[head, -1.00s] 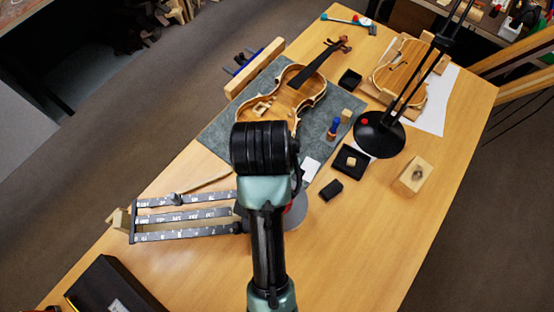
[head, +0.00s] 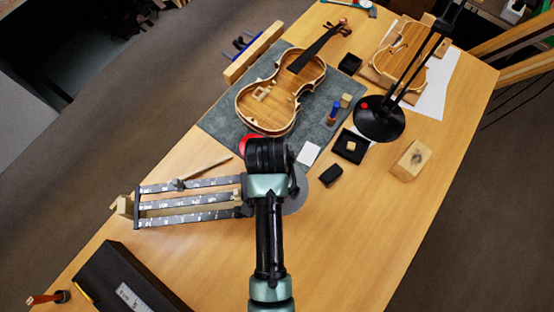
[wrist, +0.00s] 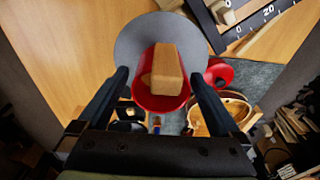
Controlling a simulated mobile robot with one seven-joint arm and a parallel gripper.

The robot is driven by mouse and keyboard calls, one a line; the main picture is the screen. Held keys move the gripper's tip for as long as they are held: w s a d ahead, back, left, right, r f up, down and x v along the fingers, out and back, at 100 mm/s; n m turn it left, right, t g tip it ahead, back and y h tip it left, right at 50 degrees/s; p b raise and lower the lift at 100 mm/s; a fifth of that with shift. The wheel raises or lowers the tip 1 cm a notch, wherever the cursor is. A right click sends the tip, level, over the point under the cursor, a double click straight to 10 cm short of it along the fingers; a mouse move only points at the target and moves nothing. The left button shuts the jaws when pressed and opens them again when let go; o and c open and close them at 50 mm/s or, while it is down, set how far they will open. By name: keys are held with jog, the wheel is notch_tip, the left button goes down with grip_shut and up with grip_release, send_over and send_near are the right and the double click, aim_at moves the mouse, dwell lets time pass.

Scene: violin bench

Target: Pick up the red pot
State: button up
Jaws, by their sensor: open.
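The red pot (wrist: 160,102) shows in the wrist view on a grey round disc (wrist: 130,42), with a pale wooden block (wrist: 165,68) in or over its mouth; I cannot tell which. My gripper (wrist: 160,77) is open, with one dark finger on each side of the pot in the picture. I cannot tell whether the fingers touch it. In the head view my arm hides the pot, and only part of the grey disc (head: 297,198) shows. A red round thing (head: 248,145) peeks out beside my wrist; it seems to be the red round piece (wrist: 220,72) beside the pot.
Marked rulers (head: 190,200) lie left of my arm. A violin (head: 285,90) lies on a grey mat (head: 223,118) beyond. A lamp base (head: 380,122), a small black box (head: 331,175) and a wooden block (head: 411,160) stand to the right. The table's front right is clear.

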jog(key=shift+w+f, duration=0.2)
jog(key=shift+f, duration=1.25)
jog(key=shift+d, duration=0.1)
jog(key=c, duration=1.2)
